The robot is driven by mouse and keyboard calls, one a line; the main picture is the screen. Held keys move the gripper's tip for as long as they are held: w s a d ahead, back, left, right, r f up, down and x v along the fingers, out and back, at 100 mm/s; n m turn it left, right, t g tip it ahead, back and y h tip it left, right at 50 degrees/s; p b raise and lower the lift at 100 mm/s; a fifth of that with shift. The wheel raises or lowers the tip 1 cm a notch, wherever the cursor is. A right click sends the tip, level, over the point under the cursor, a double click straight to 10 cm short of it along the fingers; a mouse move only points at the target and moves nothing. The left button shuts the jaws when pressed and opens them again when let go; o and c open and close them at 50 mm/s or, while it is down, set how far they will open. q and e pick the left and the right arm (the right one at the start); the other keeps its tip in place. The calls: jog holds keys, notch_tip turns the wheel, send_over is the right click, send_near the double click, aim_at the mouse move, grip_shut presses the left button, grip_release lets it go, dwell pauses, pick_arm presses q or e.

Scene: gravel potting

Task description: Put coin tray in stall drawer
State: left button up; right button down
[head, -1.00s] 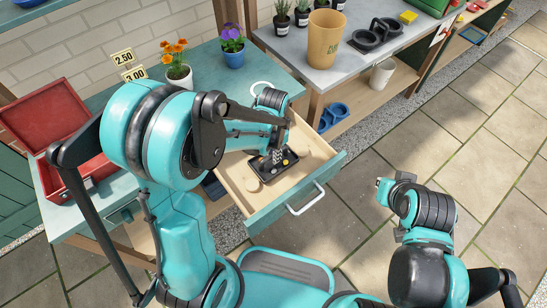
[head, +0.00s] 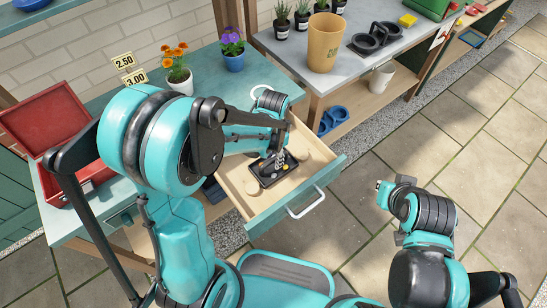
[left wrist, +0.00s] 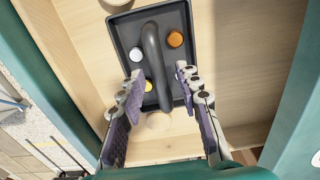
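The coin tray (head: 262,182) is dark, with an arched handle and several coins. It lies inside the pulled-out stall drawer (head: 297,208), which has a pale wood inside, a teal front and a white handle. In the left wrist view the tray (left wrist: 122,38) appears flat on the drawer floor (left wrist: 235,65). My left gripper (head: 270,160) is over the tray. Its fingers (left wrist: 158,84) stand apart on both sides of the tray's handle (left wrist: 154,50), with gaps visible. My right gripper (head: 381,188) is over the paving, away from the drawer; its fingers are too unclear to judge.
A red open box (head: 45,115) stands on the teal counter at left. Flower pots (head: 180,82) and price signs are behind. A grey table (head: 290,50) with a tan bucket (head: 324,42) stands right of the drawer. The paved floor (head: 480,160) at right is clear.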

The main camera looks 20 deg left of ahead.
aim_at(273, 159)
pick_arm(q)
notch_tip(273, 159, up, 10)
jog(key=p, duration=0.4)
jog(key=s+a+r+n+t, duration=0.5)
jog(key=s+r+n+t, duration=0.2)
jog(key=s+r, duration=0.2)
jog(key=shift+s+r+n, duration=0.15)
jog(key=shift+s+n, duration=0.15)
jog(key=shift+s, duration=0.2)
jog(key=shift+a, duration=0.1)
